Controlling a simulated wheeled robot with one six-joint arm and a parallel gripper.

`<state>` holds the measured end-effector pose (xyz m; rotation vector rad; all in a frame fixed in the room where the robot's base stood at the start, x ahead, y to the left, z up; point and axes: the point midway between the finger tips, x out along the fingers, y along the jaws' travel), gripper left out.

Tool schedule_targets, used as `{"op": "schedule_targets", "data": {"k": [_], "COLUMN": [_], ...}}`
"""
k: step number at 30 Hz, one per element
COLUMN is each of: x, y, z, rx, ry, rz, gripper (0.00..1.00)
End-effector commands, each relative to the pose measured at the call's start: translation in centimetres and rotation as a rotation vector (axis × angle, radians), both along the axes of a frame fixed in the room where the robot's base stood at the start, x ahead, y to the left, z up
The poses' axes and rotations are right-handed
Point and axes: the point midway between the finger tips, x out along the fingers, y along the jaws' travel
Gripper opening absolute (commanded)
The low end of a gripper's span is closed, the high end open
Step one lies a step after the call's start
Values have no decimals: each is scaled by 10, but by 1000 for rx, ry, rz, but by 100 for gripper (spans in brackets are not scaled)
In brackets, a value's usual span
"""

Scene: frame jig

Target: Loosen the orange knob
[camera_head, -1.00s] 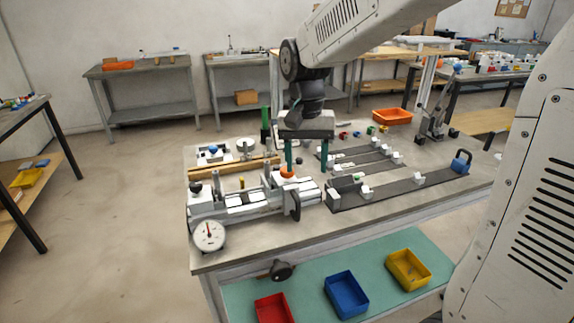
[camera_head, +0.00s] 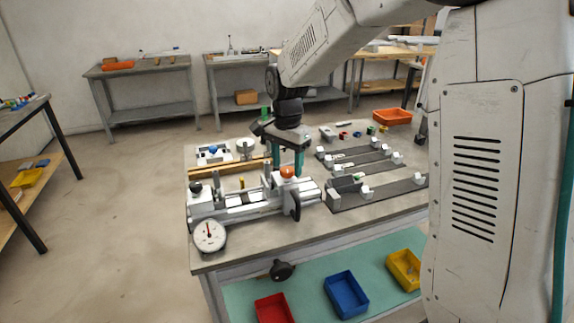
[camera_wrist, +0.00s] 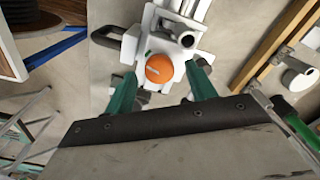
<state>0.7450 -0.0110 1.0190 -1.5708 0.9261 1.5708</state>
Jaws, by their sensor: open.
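The orange knob (camera_head: 287,172) sits on top of the white and grey clamp fixture (camera_head: 236,204) at the front left of the workbench. In the wrist view my gripper (camera_wrist: 160,85) has one finger on each side of the knob, with gaps between. Nothing is held. I cannot tell from the views whether the fingertips are level with the knob.
Dark rails with white blocks (camera_head: 375,190) lie to the right. An orange tray (camera_head: 392,116) is at the back.

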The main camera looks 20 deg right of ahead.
Motion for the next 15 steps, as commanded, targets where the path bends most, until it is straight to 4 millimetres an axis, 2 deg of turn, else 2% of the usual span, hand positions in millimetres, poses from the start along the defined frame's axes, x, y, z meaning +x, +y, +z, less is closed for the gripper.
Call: {"op": "schedule_targets", "data": {"k": [3, 11, 12, 15], "x": [-1, 0, 0, 0], "y": [0, 0, 0, 0], "z": [-8, -10, -10, -10], "rx": [0, 0, 0, 0], "ry": [2, 1, 1, 0], "rz": [0, 1, 1, 1], "gripper": [56, 56, 50, 22]}}
